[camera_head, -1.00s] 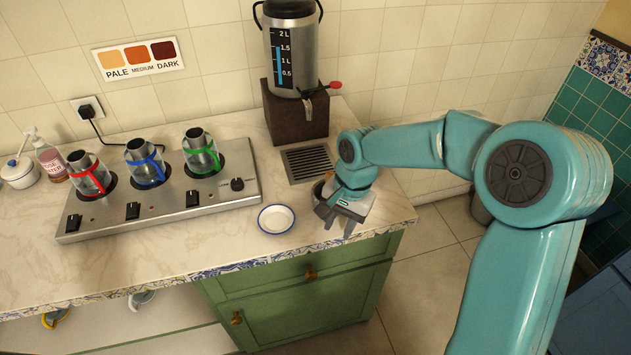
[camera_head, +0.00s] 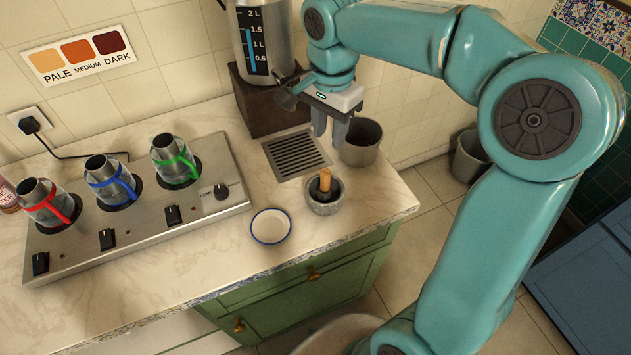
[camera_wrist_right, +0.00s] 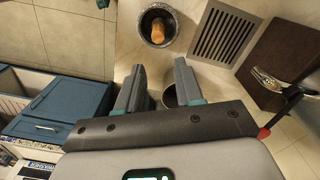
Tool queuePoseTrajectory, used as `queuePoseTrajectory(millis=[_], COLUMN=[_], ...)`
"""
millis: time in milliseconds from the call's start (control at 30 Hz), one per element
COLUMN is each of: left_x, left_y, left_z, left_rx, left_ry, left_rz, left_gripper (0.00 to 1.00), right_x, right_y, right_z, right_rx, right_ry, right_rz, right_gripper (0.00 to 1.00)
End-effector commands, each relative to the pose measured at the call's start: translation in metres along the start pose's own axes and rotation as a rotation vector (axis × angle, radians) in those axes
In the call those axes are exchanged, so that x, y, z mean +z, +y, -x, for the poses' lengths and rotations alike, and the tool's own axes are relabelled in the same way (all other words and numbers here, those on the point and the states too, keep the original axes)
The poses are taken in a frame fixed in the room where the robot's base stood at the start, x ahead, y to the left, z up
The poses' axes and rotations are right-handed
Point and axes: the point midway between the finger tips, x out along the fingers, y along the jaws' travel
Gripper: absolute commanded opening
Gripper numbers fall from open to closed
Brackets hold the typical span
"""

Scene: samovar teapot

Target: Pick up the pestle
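The pestle (camera_head: 325,181) has a light wooden handle and stands slightly tilted in a small grey stone mortar (camera_head: 324,208) near the counter's front right. My right gripper (camera_head: 329,138) is open and empty, above and behind the pestle in the head view, apart from it. In the right wrist view the pestle (camera_wrist_right: 157,30) lies in the mortar (camera_wrist_right: 147,12) beyond the fingertips. The right gripper's fingers (camera_wrist_right: 159,66) are spread there with nothing between them at the tips. My left gripper is not in view.
A white blue-rimmed dish (camera_head: 271,227) sits left of the mortar. A drain grate (camera_head: 296,155) and a metal pot (camera_head: 361,153) are behind it. The urn (camera_head: 262,40) stands on a dark block. A burner plate (camera_head: 140,232) holds three glass pots at left.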

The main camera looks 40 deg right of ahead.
Motion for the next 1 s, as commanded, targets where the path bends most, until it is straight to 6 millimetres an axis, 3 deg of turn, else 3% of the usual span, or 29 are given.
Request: queuePoseTrajectory(millis=[67,433,733,1000], left_x=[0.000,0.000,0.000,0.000], left_y=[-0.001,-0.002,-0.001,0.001], left_z=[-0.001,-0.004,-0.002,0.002], left_rx=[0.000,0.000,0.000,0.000], left_ry=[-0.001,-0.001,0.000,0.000], left_rz=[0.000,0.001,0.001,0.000], left_gripper=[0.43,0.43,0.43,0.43], right_x=[0.000,0.003,0.005,0.008], right_y=[0.003,0.008,0.005,0.001], right_z=[-0.007,-0.090,-0.118,-0.158], right_rx=[0.003,0.005,0.004,0.003], right_ry=[0.000,-0.001,-0.001,0.000], right_rz=[-0.005,-0.003,0.000,0.000], right_gripper=[0.36,0.36,0.36,0.36])
